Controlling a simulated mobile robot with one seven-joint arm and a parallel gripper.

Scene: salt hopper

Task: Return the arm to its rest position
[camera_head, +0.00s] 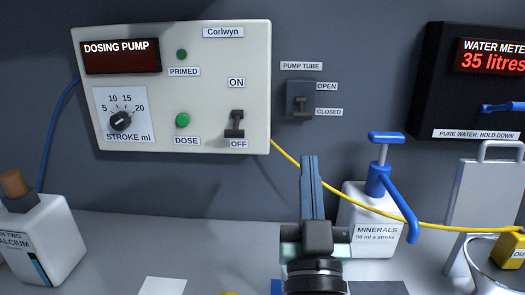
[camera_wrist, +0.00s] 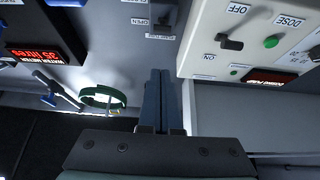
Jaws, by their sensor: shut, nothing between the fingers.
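My gripper (camera_head: 309,158) is in the lower middle of the head view, its blue-grey fingers pointing up and away from me. In the wrist view the fingers (camera_wrist: 158,72) lie side by side, pressed together with nothing between them. The gripper is in front of the grey wall, below the pump tube switch (camera_head: 300,105), and holds none of the things around it. Most of the arm behind the gripper is out of view.
The white dosing pump (camera_head: 200,75) hangs on the wall at upper left. The minerals bottle (camera_head: 368,208) with its blue pump head stands just right of my gripper. A yellow tube (camera_head: 283,152) runs behind the gripper. The calcium bottle (camera_head: 45,240) stands far left. The water meter (camera_head: 440,90) is upper right.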

